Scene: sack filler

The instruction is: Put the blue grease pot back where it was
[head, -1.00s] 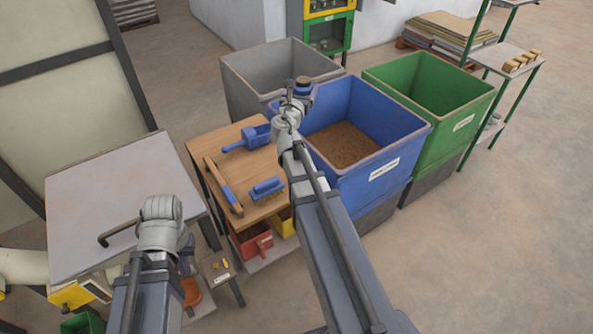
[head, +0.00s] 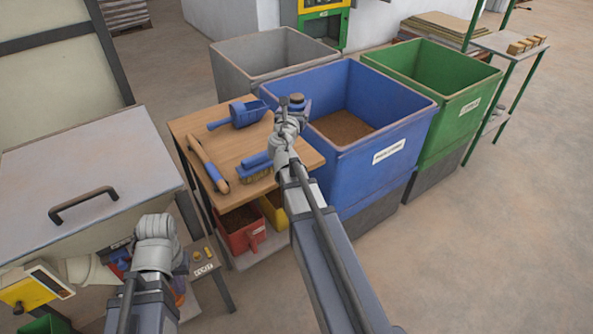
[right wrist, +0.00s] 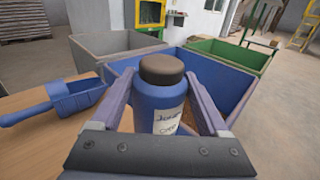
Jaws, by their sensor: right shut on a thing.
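The blue grease pot (right wrist: 162,98) is upright, with a dark lid and a white label, between my right gripper's fingers in the right wrist view. In the head view its dark lid (head: 297,99) shows at the end of my right arm. My right gripper (head: 291,110) is shut on the pot, over the far right corner of the wooden bench, in front of the blue bin. My left arm's wrist shows at lower left near the grey hood; the left gripper's fingers (head: 178,284) are mostly hidden behind it.
The wooden bench (head: 188,123) holds a blue scoop (head: 247,113), a wooden-handled tool (head: 207,163) and a blue brush (head: 255,167). Red and yellow bins sit below. A low labelled stand (head: 216,258) carries small yellow items. Blue (head: 400,138), grey and green bins stand behind. Floor at right is clear.

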